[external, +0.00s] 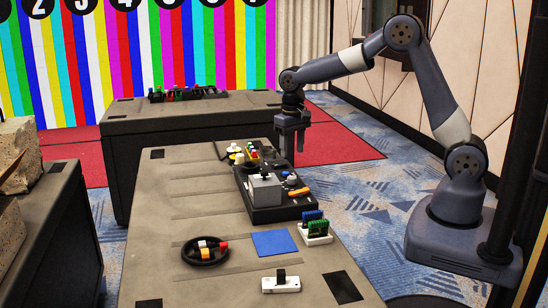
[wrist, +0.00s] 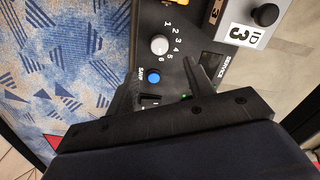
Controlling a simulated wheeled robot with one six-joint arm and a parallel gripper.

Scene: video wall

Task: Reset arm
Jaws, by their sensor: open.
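My gripper (external: 293,150) hangs from my raised arm in the external view, pointing down above the far right edge of the grey table. Its jaws are apart with nothing between them. In the wrist view the two dark fingers of my gripper (wrist: 160,82) stand apart over a black control panel (wrist: 180,20). The panel carries a grey knob (wrist: 159,44) with numbers beside it, a blue button (wrist: 153,76) and a small black switch near the fingers. My gripper appears above the panel and apart from it.
The table (external: 160,225) holds a black device (external: 290,212) with a grey box, a round black tray (external: 205,262) with coloured pieces, a blue mat (external: 274,243), green boards in a white holder (external: 318,240) and a white switch block (external: 281,287). A second table (external: 130,125) stands behind.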

